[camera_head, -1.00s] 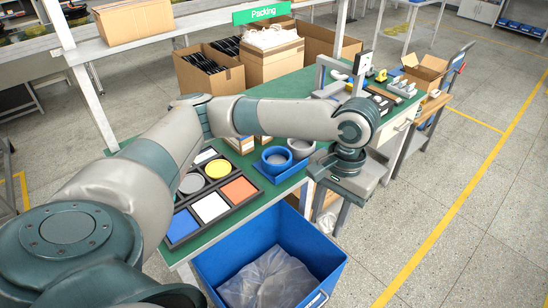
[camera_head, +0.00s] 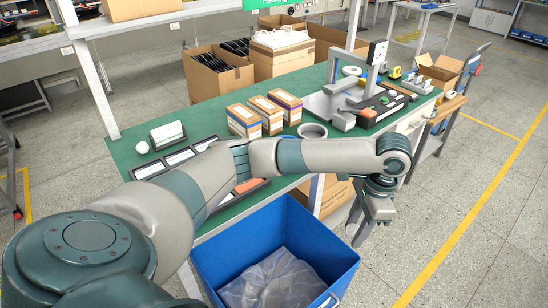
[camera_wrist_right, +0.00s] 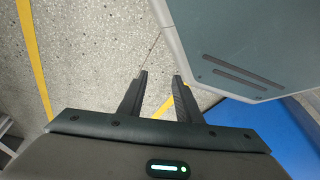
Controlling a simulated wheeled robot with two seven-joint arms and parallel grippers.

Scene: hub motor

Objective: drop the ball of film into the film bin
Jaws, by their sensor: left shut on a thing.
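The film bin (camera_head: 207,256) is an open blue box at the lower middle of the head view, with crumpled clear film inside. My left arm reaches across the bench. Its gripper (camera_head: 360,238) points down, to the right of the bin's right rim, apart from it. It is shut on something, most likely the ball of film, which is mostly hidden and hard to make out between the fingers. My right gripper (camera_wrist_right: 160,78) shows in the right wrist view, open and empty above the speckled floor. A blue surface, perhaps the bin, shows there at the right.
The green bench (camera_head: 128,157) stands behind the bin. It carries small cartons (camera_head: 268,113), a grey bowl (camera_head: 312,131), a small white round thing (camera_head: 142,147) and a press-like stand (camera_head: 347,95). Cardboard boxes (camera_head: 219,77) stand behind. Open floor (camera_head: 450,200) lies to the right.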

